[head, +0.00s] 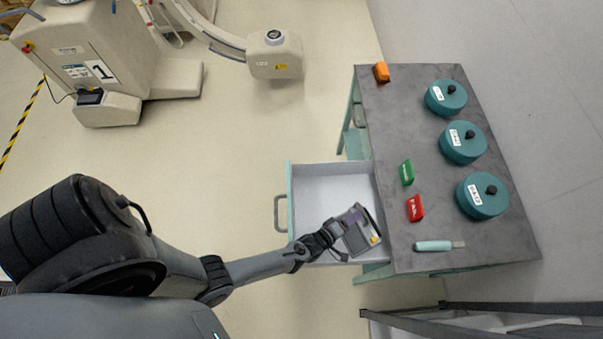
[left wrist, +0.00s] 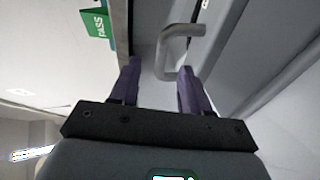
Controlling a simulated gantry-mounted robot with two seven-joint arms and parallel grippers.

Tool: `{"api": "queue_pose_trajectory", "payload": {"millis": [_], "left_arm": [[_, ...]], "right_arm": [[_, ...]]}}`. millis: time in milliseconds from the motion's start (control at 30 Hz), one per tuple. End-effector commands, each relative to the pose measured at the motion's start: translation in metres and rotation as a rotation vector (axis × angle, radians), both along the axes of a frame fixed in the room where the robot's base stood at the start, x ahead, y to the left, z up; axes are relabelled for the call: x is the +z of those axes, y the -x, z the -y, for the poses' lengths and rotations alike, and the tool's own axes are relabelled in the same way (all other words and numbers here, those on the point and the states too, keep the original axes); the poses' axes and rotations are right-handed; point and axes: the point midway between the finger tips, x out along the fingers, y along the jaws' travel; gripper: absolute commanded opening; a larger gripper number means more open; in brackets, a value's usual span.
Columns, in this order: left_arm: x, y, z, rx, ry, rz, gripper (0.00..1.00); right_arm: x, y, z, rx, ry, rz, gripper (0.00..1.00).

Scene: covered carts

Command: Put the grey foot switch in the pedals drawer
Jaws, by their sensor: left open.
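The grey foot switch (head: 359,240), with a small yellow patch, shows in the head view at the near right corner of the open drawer (head: 309,185). It appears to be inside the drawer walls, close to the cart top. My left gripper (head: 343,226) is open right at the foot switch and partly covers it. In the left wrist view its two purple fingers (left wrist: 158,85) stand apart, with a grey bent bar (left wrist: 178,48) just beyond and between them. I cannot tell whether the fingers touch it. The rest of the drawer is empty. My right gripper is not in view.
The grey cart top (head: 410,120) holds three teal covered pots, a green block (head: 406,172), a red block (head: 415,208), an orange block (head: 381,72) and a teal-handled tool (head: 433,246). A dark-framed cart (head: 470,308) stands at lower right. Floor left of the drawer is clear.

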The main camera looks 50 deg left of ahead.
Motion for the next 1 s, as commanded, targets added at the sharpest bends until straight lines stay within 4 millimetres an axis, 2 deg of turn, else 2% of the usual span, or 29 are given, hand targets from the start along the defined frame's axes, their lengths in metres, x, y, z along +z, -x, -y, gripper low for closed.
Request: {"api": "queue_pose_trajectory", "payload": {"millis": [167, 267, 367, 467, 700, 833, 1000], "left_arm": [[0.015, -0.002, -0.025, -0.077, -0.221, -0.134, 0.47], [0.034, 0.007, -0.041, -0.171, -0.398, -0.246, 0.47], [0.061, 0.025, -0.054, -0.296, -0.579, -0.358, 0.47], [0.094, 0.052, -0.065, -0.448, -0.749, -0.459, 0.47], [0.179, 0.132, -0.08, -0.825, -1.065, -0.629, 0.47], [0.214, 0.168, -0.085, -0.982, -1.165, -0.677, 0.47], [0.239, 0.196, -0.088, -1.1, -1.227, -0.705, 0.47]], "right_arm": [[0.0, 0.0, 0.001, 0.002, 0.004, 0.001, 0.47], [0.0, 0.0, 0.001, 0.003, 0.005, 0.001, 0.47], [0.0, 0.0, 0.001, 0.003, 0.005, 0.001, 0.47], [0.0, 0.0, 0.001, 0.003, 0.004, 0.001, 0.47], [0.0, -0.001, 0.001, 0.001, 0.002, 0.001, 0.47], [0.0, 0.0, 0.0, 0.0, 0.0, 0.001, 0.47], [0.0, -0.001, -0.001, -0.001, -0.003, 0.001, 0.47]]}}
